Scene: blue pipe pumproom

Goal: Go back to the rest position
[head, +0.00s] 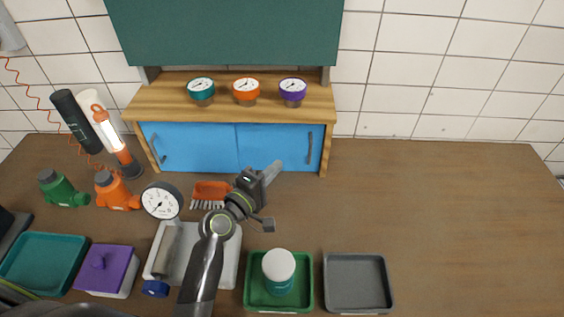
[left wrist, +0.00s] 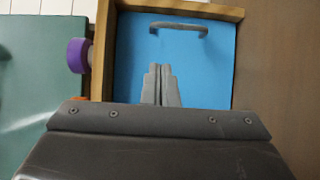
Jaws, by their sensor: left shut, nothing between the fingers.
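My left gripper (head: 273,168) reaches up from the bottom of the head view and hangs over the table in front of the blue sliding doors (head: 203,146) of the wooden cabinet. Its fingers are shut and empty, and they also show in the left wrist view (left wrist: 161,86). In that view the fingertips point at a blue door (left wrist: 190,60) with a grey handle (left wrist: 178,28). I cannot tell how far the fingertips are from the door. My right gripper is not in view.
Three gauges, teal (head: 201,90), orange (head: 246,90) and purple (head: 292,90), stand on the cabinet top. A green tray (head: 250,298) holds a white-capped jar (head: 279,268), beside an empty grey tray (head: 357,283). A brush (head: 210,193) and a dial gauge (head: 162,200) lie left. The table's right side is clear.

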